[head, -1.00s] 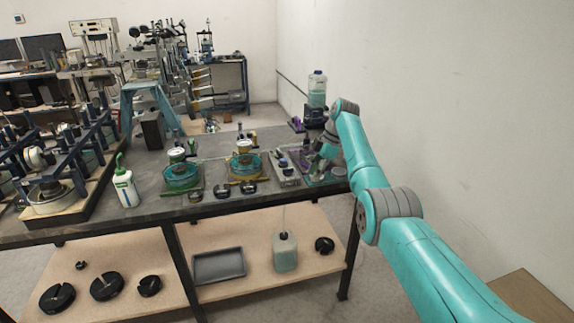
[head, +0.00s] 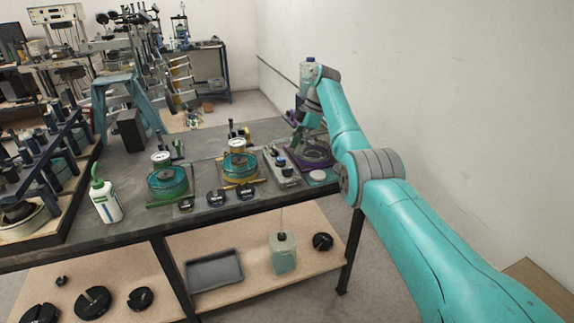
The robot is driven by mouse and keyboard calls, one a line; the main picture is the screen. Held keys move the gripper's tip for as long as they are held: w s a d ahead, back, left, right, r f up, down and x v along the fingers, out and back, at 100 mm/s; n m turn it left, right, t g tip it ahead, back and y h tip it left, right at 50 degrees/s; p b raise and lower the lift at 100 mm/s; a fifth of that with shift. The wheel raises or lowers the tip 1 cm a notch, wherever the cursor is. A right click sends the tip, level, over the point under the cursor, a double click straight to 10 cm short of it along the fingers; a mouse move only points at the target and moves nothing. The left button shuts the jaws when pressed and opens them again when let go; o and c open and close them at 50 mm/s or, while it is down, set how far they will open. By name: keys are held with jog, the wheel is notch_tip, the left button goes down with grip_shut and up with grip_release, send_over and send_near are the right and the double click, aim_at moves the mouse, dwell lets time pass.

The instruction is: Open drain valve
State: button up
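I cannot pick out the drain valve for certain at this size. A purple-based device (head: 316,161) with a round top stands at the right end of the dark worktable (head: 140,227). A grey block with dark knobs and fittings (head: 282,170) stands just left of it. My gripper (head: 300,131) hangs over the far right part of the table, behind and above the purple-based device. It is small and partly hidden by my own arm, so its fingers and any contact are unclear.
Two round teal-and-metal devices (head: 168,182) (head: 240,166) stand left of the block, with small black items (head: 215,197) in front. A white bottle with green top (head: 104,200) is farther left. A wall bounds the right.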

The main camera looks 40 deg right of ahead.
aim_at(289, 168)
jog(key=x, duration=0.8)
jog(key=shift+f, duration=0.1)
grip_shut()
